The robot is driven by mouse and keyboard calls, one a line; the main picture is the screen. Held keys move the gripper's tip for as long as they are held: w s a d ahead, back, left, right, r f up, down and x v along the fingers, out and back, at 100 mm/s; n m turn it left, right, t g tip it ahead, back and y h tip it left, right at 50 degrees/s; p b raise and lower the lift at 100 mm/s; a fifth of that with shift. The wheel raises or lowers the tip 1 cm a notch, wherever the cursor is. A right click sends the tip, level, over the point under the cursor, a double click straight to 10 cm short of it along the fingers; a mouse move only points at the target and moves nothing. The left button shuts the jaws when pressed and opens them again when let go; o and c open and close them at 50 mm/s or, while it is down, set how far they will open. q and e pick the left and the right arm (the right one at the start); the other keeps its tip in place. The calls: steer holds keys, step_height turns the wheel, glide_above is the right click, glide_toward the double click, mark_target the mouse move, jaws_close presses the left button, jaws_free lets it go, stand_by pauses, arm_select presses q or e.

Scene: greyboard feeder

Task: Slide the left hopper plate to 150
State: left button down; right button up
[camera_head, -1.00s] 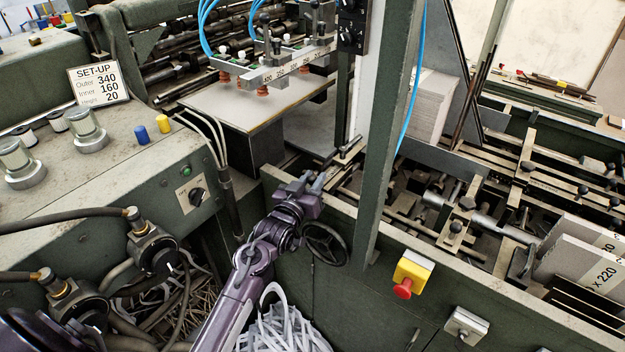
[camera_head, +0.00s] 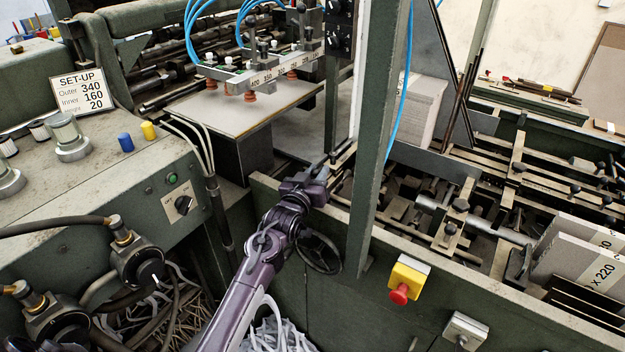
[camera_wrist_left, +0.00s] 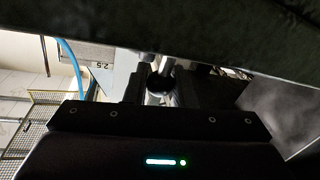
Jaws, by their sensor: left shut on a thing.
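My left gripper (camera_head: 322,170) is at the near green wall of the hopper, just left of the upright post. In the left wrist view its two dark fingers (camera_wrist_left: 160,92) are shut on a dark round knob (camera_wrist_left: 160,85) on a pale rod. The head view shows a metal bar (camera_head: 343,154) just beyond the fingertips. The left hopper plate cannot be told apart clearly; the gripper and post hide part of that area. No scale reading at the knob is legible. My right gripper is not in view.
The green post (camera_head: 378,140) stands close right of my left gripper. A handwheel (camera_head: 320,252) sits below it on the wall. A red stop button (camera_head: 399,294) is to the right. A set-up card (camera_head: 82,91) reads outer 340, inner 160, height 20.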

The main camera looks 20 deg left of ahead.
arm_select(q)
steer(key=c, duration=1.3)
jaws_free()
steer(key=shift+s, duration=0.1)
steer(key=shift+s, duration=0.25)
steer(key=s+b, duration=0.2)
steer(key=s, duration=0.5)
steer(key=shift+s, duration=0.1)
